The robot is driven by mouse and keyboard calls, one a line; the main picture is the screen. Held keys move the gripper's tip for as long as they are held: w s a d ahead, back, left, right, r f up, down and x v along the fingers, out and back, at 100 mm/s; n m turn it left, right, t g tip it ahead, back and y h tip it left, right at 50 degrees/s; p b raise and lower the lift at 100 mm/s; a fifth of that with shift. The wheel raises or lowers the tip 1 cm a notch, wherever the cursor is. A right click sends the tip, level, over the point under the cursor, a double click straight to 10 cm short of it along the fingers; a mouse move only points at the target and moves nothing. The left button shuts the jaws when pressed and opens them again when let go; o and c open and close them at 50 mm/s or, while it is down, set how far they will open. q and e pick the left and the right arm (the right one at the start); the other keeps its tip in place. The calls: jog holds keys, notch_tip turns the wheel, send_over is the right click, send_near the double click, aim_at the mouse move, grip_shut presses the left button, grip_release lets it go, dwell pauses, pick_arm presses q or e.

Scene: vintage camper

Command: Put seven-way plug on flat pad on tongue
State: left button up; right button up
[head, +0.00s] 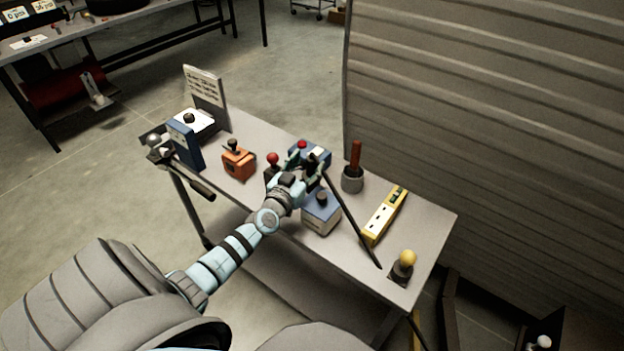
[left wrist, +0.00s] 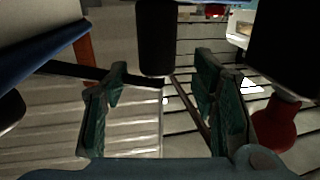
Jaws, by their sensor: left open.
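My left gripper (head: 308,165) is open over the middle of the workbench, among several small boxes. In the left wrist view its green fingers (left wrist: 160,100) stand apart, with a black cylindrical thing (left wrist: 155,40) showing in the gap between them. I cannot tell whether this is the seven-way plug, and nothing is clearly gripped. A dark beam (head: 450,312) by the corrugated wall at lower right may be part of the tongue; I cannot make out the flat pad. My right gripper is not in view.
On the workbench (head: 432,225) stand a blue-grey box (head: 321,214), an orange box (head: 238,160), a red-handled tool in a grey cup (head: 353,178), a yellow level (head: 384,216) and a yellow-knobbed piece (head: 404,265). A long black rod (head: 352,222) lies beside the gripper.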

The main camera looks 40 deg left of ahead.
pick_arm(q)
jog(key=b+x, duration=0.1)
jog(key=x, duration=0.2)
jog(key=shift+w+d+f, duration=0.1)
jog(key=shift+w+d, duration=0.05)
grip_shut()
